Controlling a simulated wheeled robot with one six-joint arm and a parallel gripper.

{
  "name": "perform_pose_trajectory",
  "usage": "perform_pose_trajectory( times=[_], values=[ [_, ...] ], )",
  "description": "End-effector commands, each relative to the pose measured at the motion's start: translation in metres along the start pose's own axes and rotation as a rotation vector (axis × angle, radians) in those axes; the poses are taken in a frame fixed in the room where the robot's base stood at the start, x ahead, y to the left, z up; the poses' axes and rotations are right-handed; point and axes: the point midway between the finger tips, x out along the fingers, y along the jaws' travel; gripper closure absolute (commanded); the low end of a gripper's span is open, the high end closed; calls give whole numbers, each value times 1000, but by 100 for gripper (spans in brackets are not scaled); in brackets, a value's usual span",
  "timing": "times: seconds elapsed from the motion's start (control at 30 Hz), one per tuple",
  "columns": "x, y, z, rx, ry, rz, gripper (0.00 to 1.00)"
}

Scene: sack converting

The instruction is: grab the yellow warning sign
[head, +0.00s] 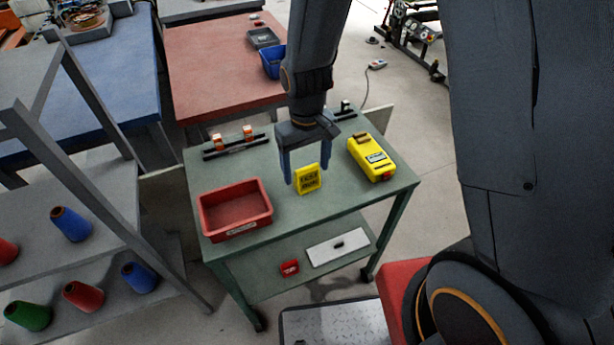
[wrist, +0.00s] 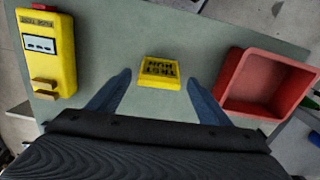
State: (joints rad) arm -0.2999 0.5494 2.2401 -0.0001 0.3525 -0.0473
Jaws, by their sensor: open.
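The yellow warning sign (head: 307,179) is a small yellow block with dark lettering on the green cart top, between the red bin and the yellow device. In the wrist view the sign (wrist: 159,73) lies ahead of the fingertips, roughly centred between them, its text upside down. My gripper (head: 305,176) is open and empty. Its two blue fingers point down by the sign in the head view, and they also show in the wrist view (wrist: 158,77). The fingers do not visibly touch the sign.
A red bin (head: 204,219) stands left of the sign on the cart (head: 290,221), and a yellow test device (head: 372,158) lies right. Black rails with orange pieces (head: 234,145) lie at the back. A shelf (head: 95,210) with coloured cones is at far left.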

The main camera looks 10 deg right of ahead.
Motion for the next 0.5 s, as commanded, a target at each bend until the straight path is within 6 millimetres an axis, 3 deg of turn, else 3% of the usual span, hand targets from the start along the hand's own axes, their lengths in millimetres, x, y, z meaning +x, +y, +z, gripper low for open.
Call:
perform_pose_trajectory(
  times=[0.23, 0.5],
  values=[
    [23, 1, 2, 0, -2, 0, 28],
    [27, 2, 1, 1, 1, 0, 28]
  ],
)
